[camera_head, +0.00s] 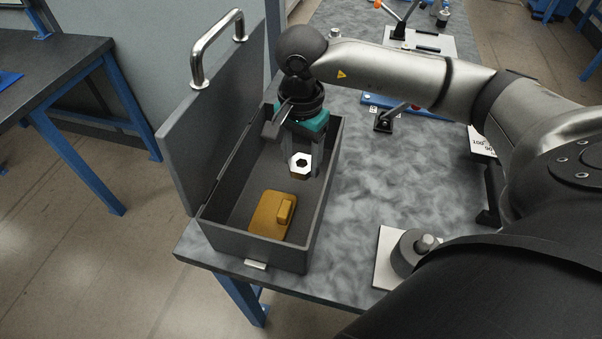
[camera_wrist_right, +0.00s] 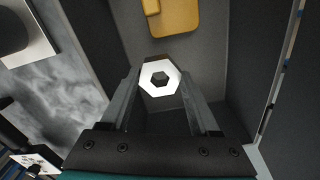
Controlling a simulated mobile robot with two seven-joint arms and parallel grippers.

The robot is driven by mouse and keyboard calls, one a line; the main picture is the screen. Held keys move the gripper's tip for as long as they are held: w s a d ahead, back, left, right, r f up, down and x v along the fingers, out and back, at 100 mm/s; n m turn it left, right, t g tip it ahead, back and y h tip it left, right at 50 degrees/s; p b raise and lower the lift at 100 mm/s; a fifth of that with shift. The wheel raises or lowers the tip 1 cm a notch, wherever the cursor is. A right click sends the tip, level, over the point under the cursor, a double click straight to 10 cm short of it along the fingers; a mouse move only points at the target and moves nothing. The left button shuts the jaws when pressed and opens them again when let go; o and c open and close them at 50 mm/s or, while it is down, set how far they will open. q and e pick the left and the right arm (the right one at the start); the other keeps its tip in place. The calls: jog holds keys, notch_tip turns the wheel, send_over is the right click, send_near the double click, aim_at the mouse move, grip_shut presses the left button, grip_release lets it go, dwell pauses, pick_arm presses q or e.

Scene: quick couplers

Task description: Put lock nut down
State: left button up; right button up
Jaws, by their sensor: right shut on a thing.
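The lock nut (camera_head: 300,160) is a hexagonal piece with a white top face and a dark hexagonal hole. My right gripper (camera_head: 302,163) is shut on it, inside the open grey box (camera_head: 325,205). In the right wrist view the lock nut (camera_wrist_right: 160,79) sits between the two fingers of the gripper (camera_wrist_right: 163,85), above the box floor. I cannot tell whether its underside touches the floor. My left gripper is out of view.
A yellow-brown block with a raised handle (camera_head: 272,214) lies in the near part of the box; it also shows in the right wrist view (camera_wrist_right: 172,16). The box's lid (camera_head: 210,115) stands open at the left. A grey round part on a white plate (camera_head: 408,254) is at the table's near right.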

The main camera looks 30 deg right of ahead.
aim_at(301, 185)
jog(key=shift+f, duration=2.45)
pick_arm(q)
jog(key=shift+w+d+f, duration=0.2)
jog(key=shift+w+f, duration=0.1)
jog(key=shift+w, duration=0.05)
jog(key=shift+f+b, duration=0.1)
jog(key=shift+b, duration=0.3)
pick_arm(e)
jog(key=shift+f, duration=0.1)
jog(key=o, duration=1.3)
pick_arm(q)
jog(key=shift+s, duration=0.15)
pick_arm(e)
jog(key=shift+o, duration=0.2)
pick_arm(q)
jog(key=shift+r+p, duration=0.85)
pick_arm(e)
notch_tip(301, 185, up, 12)
